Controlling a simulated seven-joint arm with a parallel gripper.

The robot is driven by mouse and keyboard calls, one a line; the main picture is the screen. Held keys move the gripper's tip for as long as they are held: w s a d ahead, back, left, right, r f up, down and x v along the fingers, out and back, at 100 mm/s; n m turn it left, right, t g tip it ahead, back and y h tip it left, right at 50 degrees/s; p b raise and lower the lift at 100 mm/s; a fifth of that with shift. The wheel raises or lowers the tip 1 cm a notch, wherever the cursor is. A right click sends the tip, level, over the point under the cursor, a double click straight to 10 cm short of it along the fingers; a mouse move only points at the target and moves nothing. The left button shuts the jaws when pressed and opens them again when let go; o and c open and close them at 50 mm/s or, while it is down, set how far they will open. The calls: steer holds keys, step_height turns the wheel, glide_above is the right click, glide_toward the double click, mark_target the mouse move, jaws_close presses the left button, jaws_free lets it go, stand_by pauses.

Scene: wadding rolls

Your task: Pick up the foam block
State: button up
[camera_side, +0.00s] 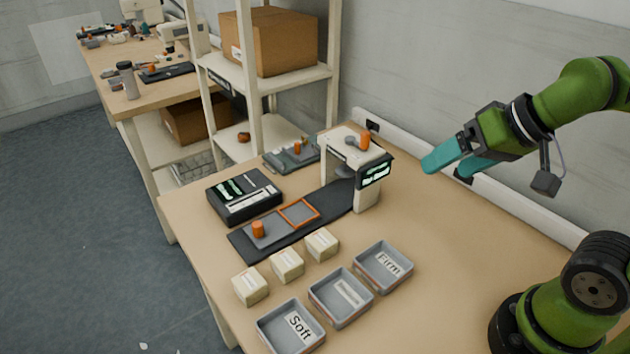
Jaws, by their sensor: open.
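Several cream foam blocks with white labels sit in a row on the table. One foam block (250,285) is at the left, one (287,264) is in the middle, and one (321,243) is at the right. My gripper (450,165) is at the upper right, above the table's back edge. Its teal fingers are apart and empty, well away from the blocks. I cannot tell which block the task means.
Three grey trays stand in front of the blocks: one labelled Soft (291,345), a middle one (342,318) and one labelled Firm (384,284). Behind the blocks are a dark mat (335,204), a black device (243,196) and a cream machine (366,192).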

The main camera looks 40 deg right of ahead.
steer(key=n+g+h, duration=0.2)
steer(key=n+g, duration=0.2)
steer(key=g, duration=0.3)
glide_above(286, 259)
steer(key=f, duration=1.8)
steer(key=shift+w+f, duration=0.2)
steer(key=shift+f, duration=0.05)
steer(key=f, duration=0.5)
steer(key=shift+s+f, duration=0.1)
steer(key=shift+s, duration=0.15)
